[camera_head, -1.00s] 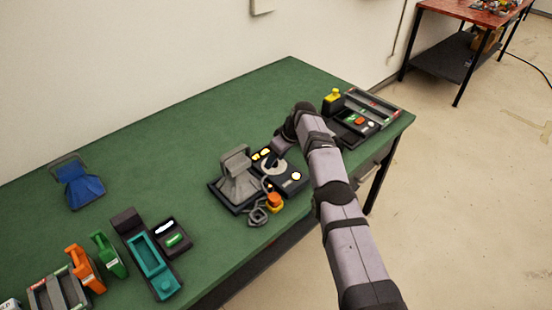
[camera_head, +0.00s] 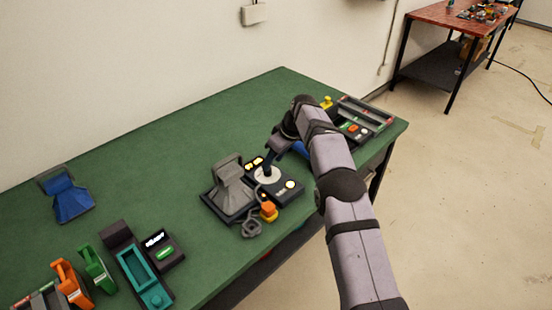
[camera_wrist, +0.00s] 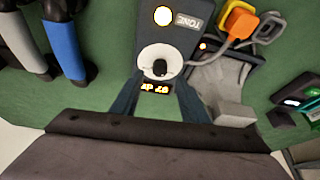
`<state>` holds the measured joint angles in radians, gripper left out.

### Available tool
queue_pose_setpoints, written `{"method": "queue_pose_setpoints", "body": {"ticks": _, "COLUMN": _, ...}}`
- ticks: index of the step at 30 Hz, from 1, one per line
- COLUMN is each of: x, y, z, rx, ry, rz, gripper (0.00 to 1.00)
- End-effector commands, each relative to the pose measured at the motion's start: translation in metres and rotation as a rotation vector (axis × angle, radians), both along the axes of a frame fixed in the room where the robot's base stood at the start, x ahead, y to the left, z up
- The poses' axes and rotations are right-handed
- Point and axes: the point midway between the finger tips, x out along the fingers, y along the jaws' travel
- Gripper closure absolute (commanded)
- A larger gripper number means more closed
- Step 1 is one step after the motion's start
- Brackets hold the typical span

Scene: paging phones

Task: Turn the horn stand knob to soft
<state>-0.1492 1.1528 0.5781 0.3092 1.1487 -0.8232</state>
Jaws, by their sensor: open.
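The horn stand has a grey horn (camera_head: 229,176) on a dark base, with a dark control box on its right. On the box, a white round dial (camera_head: 267,175) carries a small black knob (camera_wrist: 160,67). In the wrist view, a TONE label (camera_wrist: 193,22) and a round light (camera_wrist: 163,16) are above the dial, and a lit display (camera_wrist: 157,87) is below it. Its characters are too small to read surely. My gripper (camera_wrist: 160,75) is open, with dark fingers on both sides of the dial. I cannot tell whether they touch the knob.
An orange and yellow block (camera_head: 268,210) with a grey cable sits in front. A blue handset (camera_wrist: 65,45) lies close beside the box. Teal (camera_head: 145,270), green and orange units stand at left, a blue stand (camera_head: 66,195) at back left. Green table (camera_head: 200,130) behind is clear.

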Motion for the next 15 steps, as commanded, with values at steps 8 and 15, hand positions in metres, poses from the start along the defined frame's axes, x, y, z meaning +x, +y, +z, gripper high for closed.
{"method": "queue_pose_setpoints", "body": {"ticks": 8, "x": -0.005, "y": -0.006, "z": 0.020, "rx": 0.001, "ry": 0.001, "rz": 0.000, "gripper": 0.59}}
{"method": "queue_pose_setpoints", "body": {"ticks": 15, "x": -0.005, "y": -0.007, "z": 0.022, "rx": 0.001, "ry": 0.001, "rz": 0.000, "gripper": 0.59}}
